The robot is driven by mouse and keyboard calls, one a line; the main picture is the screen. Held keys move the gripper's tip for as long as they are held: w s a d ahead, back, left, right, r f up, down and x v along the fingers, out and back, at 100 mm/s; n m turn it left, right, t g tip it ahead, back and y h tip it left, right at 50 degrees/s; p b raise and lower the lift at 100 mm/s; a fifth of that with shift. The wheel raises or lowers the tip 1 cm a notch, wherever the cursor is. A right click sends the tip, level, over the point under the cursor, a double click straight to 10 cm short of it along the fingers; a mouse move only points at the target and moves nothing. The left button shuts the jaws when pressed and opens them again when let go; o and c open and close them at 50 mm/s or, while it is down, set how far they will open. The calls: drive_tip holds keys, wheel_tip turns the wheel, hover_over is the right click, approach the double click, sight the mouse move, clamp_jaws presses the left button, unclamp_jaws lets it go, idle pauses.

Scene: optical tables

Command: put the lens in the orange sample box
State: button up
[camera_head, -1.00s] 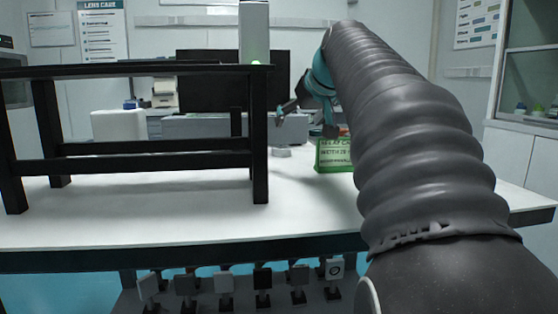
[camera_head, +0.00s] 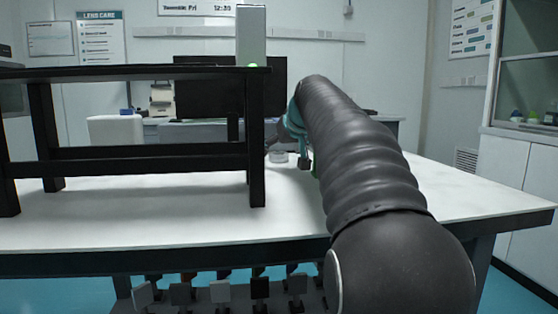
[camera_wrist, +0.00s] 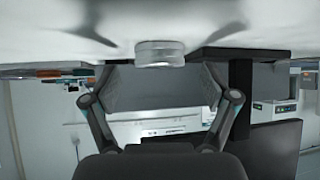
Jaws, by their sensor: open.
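The lens (camera_head: 278,156), a small clear grey disc-like piece, rests on the white table just left of my arm. It also shows in the wrist view (camera_wrist: 160,54), in front of and between my fingers, apart from them. My gripper (camera_wrist: 160,86) is open and empty, its two fingers spread wide. In the head view, my arm hides most of the gripper, with one finger showing just right of the lens. I cannot make out the orange sample box in either view.
A black rack (camera_head: 150,157) stands on the left of the white table (camera_head: 150,220), with a grey device (camera_head: 251,35) on top. The front of the table is clear.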

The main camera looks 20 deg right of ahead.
sight(280, 154)
drive_tip(key=shift+x, duration=1.05)
drive_tip(key=shift+s, duration=0.1)
drive_tip(key=c, duration=1.4)
drive_tip(key=shift+s+a+r, duration=0.1)
drive_tip(key=shift+s+r, duration=0.05)
drive_tip(key=shift+r, duration=0.3)
wheel_tip(280, 154, up, 6)
drive_tip(key=p, duration=0.3)
drive_tip(key=shift+r, duration=0.1)
drive_tip(key=s+a, duration=0.1)
drive_tip(key=s, duration=0.5)
drive_tip(key=s+a+b, duration=0.1)
drive_tip(key=s+a, duration=0.1)
drive_tip(key=s, duration=0.3)
drive_tip(key=s+a+b, duration=0.1)
drive_tip(key=s+a, duration=0.1)
drive_tip(key=s, duration=0.4)
drive_tip(key=shift+s, duration=0.3)
drive_tip(key=shift+s+a+r, duration=0.15)
drive_tip(key=shift+s+a, duration=0.05)
drive_tip(key=shift+s, duration=0.3)
wheel_tip(280, 154, up, 8)
drive_tip(key=p, duration=0.8)
drive_tip(key=shift+s, duration=0.15)
